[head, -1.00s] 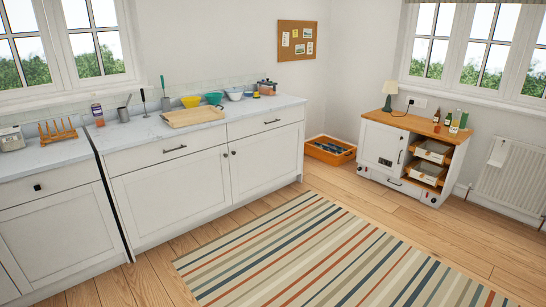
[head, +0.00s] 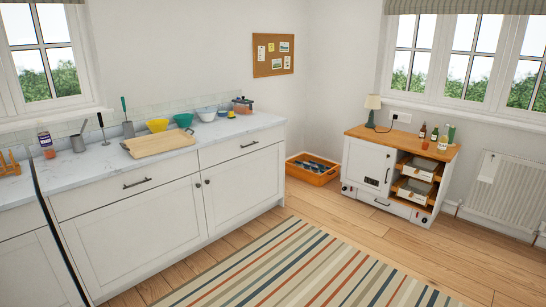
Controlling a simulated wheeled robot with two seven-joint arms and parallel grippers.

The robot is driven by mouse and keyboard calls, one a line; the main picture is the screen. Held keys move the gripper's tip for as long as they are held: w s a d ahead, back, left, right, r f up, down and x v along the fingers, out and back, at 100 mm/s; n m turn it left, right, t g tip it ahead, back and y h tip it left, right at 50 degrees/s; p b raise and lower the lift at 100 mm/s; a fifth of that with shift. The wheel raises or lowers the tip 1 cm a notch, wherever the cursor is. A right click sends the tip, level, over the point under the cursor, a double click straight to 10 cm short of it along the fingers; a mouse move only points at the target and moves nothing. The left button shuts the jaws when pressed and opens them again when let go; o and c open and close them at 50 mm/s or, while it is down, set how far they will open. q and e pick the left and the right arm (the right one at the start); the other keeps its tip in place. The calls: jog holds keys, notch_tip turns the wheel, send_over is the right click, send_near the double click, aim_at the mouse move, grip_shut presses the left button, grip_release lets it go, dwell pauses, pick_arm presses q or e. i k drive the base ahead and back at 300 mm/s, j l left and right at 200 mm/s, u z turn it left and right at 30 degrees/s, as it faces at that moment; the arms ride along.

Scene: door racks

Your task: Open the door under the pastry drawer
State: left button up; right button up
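A long white base unit runs along the left wall. It has a wide left drawer (head: 100,195) and a right drawer (head: 265,138), each with a dark bar handle, both shut. Under them are a left door (head: 135,240) and a right door (head: 245,187), both shut. Their small dark knobs sit close together near the top, where the doors meet. No label or pastry item shows which drawer is the pastry drawer. A wooden board (head: 160,145) lies on the worktop above the left drawer. Neither of my grippers is in view.
A small white cabinet (head: 368,163) with a wooden top, a lamp (head: 371,107) and open shelves holding trays stands at the right. An orange crate (head: 313,176) sits on the floor in the corner. A striped rug (head: 290,265) lies before the unit; the visible floor is otherwise clear.

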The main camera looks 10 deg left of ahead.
aim_at(234, 189)
jog(key=i+u, duration=0.35)
jog(key=i, duration=1.9)
jog(key=j, duration=0.1)
